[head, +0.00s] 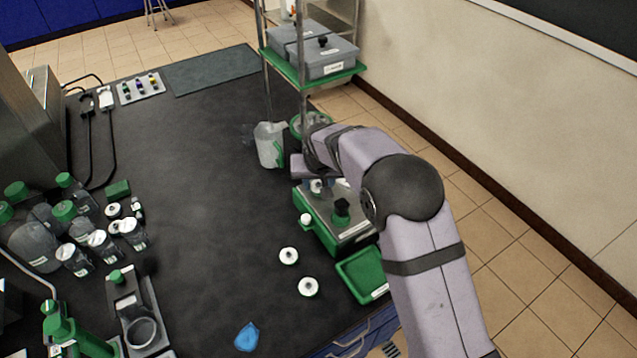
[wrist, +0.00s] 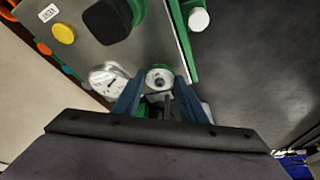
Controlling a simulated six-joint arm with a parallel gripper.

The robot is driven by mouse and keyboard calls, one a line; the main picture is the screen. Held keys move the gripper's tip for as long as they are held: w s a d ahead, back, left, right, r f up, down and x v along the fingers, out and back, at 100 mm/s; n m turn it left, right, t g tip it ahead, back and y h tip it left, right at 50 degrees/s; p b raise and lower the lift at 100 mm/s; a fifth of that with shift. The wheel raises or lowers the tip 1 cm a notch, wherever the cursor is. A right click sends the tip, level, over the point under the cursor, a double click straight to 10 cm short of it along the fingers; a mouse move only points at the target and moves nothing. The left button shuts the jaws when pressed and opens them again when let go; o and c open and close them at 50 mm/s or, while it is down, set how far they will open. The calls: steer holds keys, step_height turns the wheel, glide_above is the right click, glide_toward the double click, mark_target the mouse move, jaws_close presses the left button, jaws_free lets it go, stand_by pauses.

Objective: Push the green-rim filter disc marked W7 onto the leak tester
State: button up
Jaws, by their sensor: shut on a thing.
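The leak tester (head: 325,236) is a green box with a grey top and a dark green knob, at the right edge of the dark bench. Its grey top also shows in the wrist view (wrist: 82,48), with a black knob and a round gauge (wrist: 108,78). My gripper (wrist: 158,84) is low at the tester's far end. It is shut on a small white disc with a greenish rim (wrist: 160,74), held between the fingertips beside the gauge. No W7 mark is readable. The arm hides most of this spot in the head view, and I cannot tell whether the disc touches a port.
Two white discs lie on the bench, one nearer the tester (head: 289,256) and one in front (head: 309,287). A green tray (head: 362,273) adjoins the tester. A clear jug (head: 269,146) and a shelf rack (head: 312,80) stand behind. Bottles crowd the left; the bench middle is clear.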

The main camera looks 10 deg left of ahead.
steer(key=o, duration=1.6)
steer(key=shift+c, duration=0.2)
steer(key=shift+r, duration=0.1)
steer(key=shift+r+p, duration=2.3)
steer(key=shift+r, duration=1.15)
jaws_close()
steer(key=shift+f, duration=0.35)
